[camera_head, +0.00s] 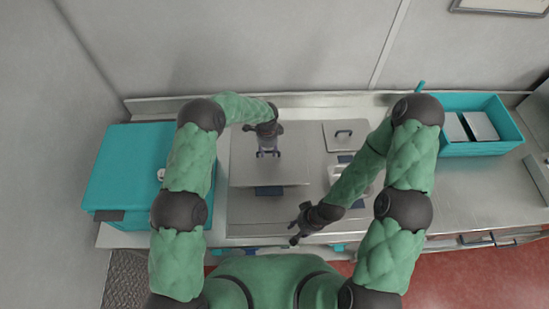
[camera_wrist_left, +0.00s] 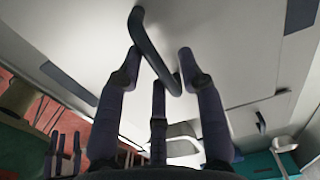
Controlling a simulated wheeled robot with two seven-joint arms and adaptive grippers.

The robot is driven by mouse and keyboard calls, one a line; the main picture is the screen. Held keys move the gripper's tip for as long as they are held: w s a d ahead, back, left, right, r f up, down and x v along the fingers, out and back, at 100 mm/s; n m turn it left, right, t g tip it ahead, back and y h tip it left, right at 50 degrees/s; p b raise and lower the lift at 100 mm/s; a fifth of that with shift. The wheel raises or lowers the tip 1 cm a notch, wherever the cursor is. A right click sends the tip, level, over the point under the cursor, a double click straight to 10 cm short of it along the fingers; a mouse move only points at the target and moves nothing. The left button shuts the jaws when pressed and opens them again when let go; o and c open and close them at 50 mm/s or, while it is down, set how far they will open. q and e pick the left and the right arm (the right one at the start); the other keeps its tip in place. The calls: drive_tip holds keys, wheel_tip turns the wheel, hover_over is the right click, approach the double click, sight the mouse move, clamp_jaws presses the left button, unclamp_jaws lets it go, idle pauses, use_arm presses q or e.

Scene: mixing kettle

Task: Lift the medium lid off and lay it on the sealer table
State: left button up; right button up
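A wide flat grey lid (camera_head: 245,170) lies on the counter unit in the middle of the head view. A smaller square grey lid (camera_head: 334,143) with a dark handle lies to its right; I cannot tell which of the two is the medium one. My left gripper (camera_head: 268,153) is above the wide lid. In the left wrist view its fingers (camera_wrist_left: 158,72) are spread on both sides of a dark bar handle (camera_wrist_left: 150,42) on a grey lid (camera_wrist_left: 85,35), without visibly closing on it. My right gripper (camera_head: 297,226) is low near the counter's front edge, seemingly open and empty.
A teal box (camera_head: 130,170) stands at the left. A teal crate (camera_head: 505,125) with pale flat pieces stands at the right. A white container (camera_head: 335,175) is partly hidden behind my right forearm. Bare counter (camera_head: 450,185) shows at the right.

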use_arm(q)
clamp_jaws()
drive_tip(key=shift+w+r, duration=0.15)
drive_tip(key=shift+r, duration=0.25)
drive_tip(key=shift+r, duration=0.1)
drive_tip(key=shift+r+p, duration=0.55)
drive_tip(key=shift+r, duration=1.6)
